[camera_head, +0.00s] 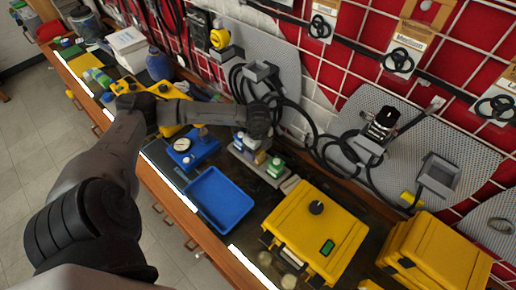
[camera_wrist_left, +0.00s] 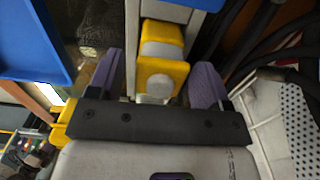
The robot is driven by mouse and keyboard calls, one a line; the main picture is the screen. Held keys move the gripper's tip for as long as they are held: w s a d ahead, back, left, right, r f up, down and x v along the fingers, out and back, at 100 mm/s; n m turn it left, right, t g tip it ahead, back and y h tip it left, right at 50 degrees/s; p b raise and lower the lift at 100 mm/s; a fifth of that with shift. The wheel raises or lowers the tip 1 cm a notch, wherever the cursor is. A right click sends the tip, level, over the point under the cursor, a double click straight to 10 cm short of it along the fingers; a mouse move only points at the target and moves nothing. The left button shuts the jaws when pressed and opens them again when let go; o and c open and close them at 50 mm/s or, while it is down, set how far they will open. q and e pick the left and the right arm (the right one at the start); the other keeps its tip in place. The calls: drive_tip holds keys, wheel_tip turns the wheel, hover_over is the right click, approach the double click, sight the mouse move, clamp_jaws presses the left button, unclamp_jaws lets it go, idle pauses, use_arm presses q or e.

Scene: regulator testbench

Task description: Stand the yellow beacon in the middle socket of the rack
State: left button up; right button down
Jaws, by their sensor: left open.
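The yellow beacon (camera_wrist_left: 162,45) shows in the left wrist view as a yellow block with a grey-white band and a pale round end. It lies between the two purple fingers of my left gripper (camera_wrist_left: 157,82), with gaps on both sides. The gripper is open. In the head view my left gripper (camera_head: 252,152) points down over the grey rack (camera_head: 241,156), and the beacon is mostly hidden there. Grey rack parts show beside the beacon in the wrist view (camera_wrist_left: 131,45). How deep the beacon sits, and in which socket, I cannot tell. My right gripper is out of view.
A green-topped block (camera_head: 275,165) stands at the rack's right end. A blue tray (camera_head: 218,198) lies in front, and a blue gauge unit (camera_head: 193,150) stands to the left. A yellow case (camera_head: 316,232) is at right. Black hoses (camera_head: 300,118) hang close behind the rack.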

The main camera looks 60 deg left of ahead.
use_arm(q)
drive_tip(key=shift+r, duration=0.6)
wheel_tip(320, 180, up, 10)
drive_tip(key=shift+f+b, duration=0.2)
drive_tip(key=shift+b, duration=0.45)
drive_tip(key=shift+r, duration=0.75)
